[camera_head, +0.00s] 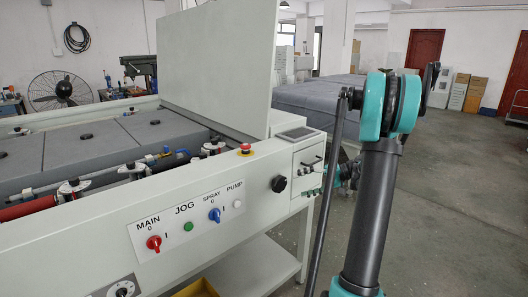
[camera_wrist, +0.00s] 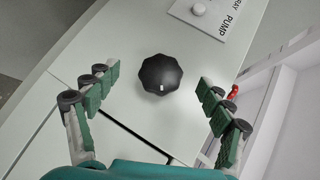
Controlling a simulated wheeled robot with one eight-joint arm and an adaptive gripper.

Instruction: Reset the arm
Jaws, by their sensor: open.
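In the wrist view my gripper (camera_wrist: 158,92) is open, with its two green-padded fingers spread wide and nothing between them. Beyond the fingertips, a black round knob (camera_wrist: 162,75) with a small white mark sits on the white panel, apart from both fingers. The knob also shows in the head view on the machine's front panel (camera_head: 279,184). In the head view my arm, dark with teal joints, stands in the right half.
The plate processor (camera_head: 95,238) fills the left, its cover (camera_head: 222,60) raised. Its panel carries a red MAIN switch (camera_head: 154,243), green JOG button (camera_head: 188,226), blue SPRAY switch (camera_head: 214,215), white PUMP button (camera_head: 237,204) and red emergency stop (camera_head: 245,147). Open floor (camera_head: 455,200) lies right.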

